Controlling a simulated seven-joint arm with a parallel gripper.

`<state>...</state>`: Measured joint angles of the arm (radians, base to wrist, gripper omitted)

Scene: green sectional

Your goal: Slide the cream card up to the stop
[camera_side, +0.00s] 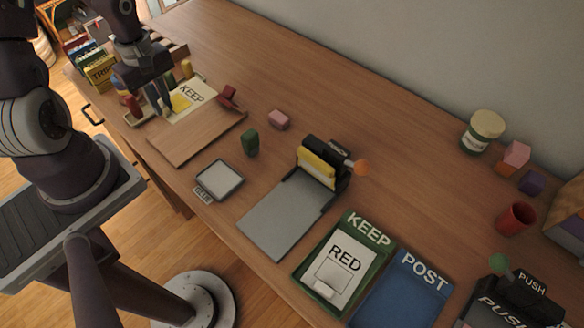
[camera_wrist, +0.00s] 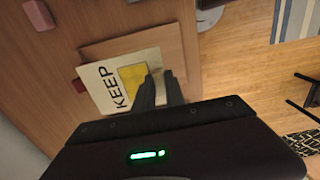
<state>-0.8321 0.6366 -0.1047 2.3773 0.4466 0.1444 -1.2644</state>
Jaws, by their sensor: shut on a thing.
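The cream card (camera_side: 190,98), printed KEEP and bearing a yellow patch, lies at the wooden board (camera_side: 197,140) at the far left. In the wrist view the card (camera_wrist: 109,90) lies flat over the board (camera_wrist: 174,44), with KEEP at its left end. My gripper (camera_side: 160,108) is down at the card's near edge, shut on the card; its fingers (camera_wrist: 159,75) hide the contact. A dark red block (camera_side: 228,97), perhaps the stop, sits at the board's back right corner. In the wrist view the red block (camera_wrist: 79,85) is close by the card's left end; I cannot tell if they touch.
A pink block (camera_side: 278,119) and a green block (camera_side: 250,142) stand right of the board. A glue pad (camera_side: 219,180), a grey plate with a black and yellow device (camera_side: 317,170), and KEEP and POST trays (camera_side: 402,291) lie further right. Bare table runs along the wall.

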